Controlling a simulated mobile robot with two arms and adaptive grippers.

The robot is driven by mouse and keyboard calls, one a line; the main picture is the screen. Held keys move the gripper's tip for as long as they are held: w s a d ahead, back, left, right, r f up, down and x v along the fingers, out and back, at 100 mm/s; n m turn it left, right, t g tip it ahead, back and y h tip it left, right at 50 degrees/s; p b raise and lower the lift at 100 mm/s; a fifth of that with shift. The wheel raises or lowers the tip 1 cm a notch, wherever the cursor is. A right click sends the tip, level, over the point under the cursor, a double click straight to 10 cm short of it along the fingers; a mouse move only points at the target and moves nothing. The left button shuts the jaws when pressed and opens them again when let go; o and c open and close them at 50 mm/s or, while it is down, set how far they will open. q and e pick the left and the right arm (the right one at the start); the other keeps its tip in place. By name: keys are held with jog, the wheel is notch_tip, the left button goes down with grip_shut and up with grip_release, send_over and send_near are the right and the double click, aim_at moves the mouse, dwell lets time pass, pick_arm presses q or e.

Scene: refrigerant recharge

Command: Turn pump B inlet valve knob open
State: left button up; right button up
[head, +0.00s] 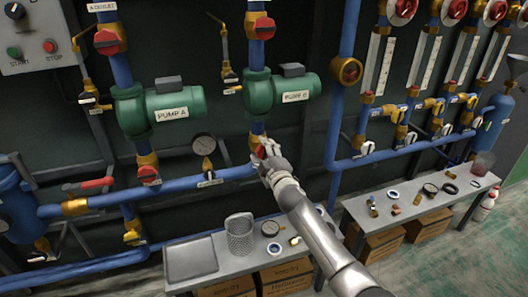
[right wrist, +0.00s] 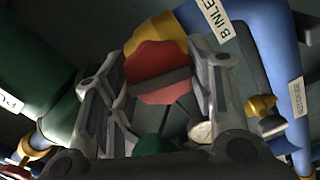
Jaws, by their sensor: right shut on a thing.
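Pump B (head: 285,84) is a green pump on the vertical blue pipe in the middle of the head view. The pump B inlet valve knob (right wrist: 155,62) is red with a raised dark bar across it, on a yellow valve body (right wrist: 150,30). A white label reading "B INLE" (right wrist: 215,18) is beside it, partly cut off. My right gripper (head: 264,151) is at this valve below pump B and covers most of it in the head view. In the right wrist view its fingers (right wrist: 165,80) are on both sides of the knob, shut on it. My left gripper is not in view.
Pump A (head: 170,114) with its own red inlet knob (head: 148,175) is to the left. A pressure gauge (head: 203,144) stands close left of my gripper. A blue horizontal pipe (head: 230,175) runs below.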

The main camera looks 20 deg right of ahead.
jog(key=shift+f+n, duration=0.15)
jog(key=shift+n, duration=1.25)
jog(key=o, duration=1)
jog(key=shift+o, duration=0.2)
jog(key=s, duration=1.2)
jog(key=shift+d, duration=0.15)
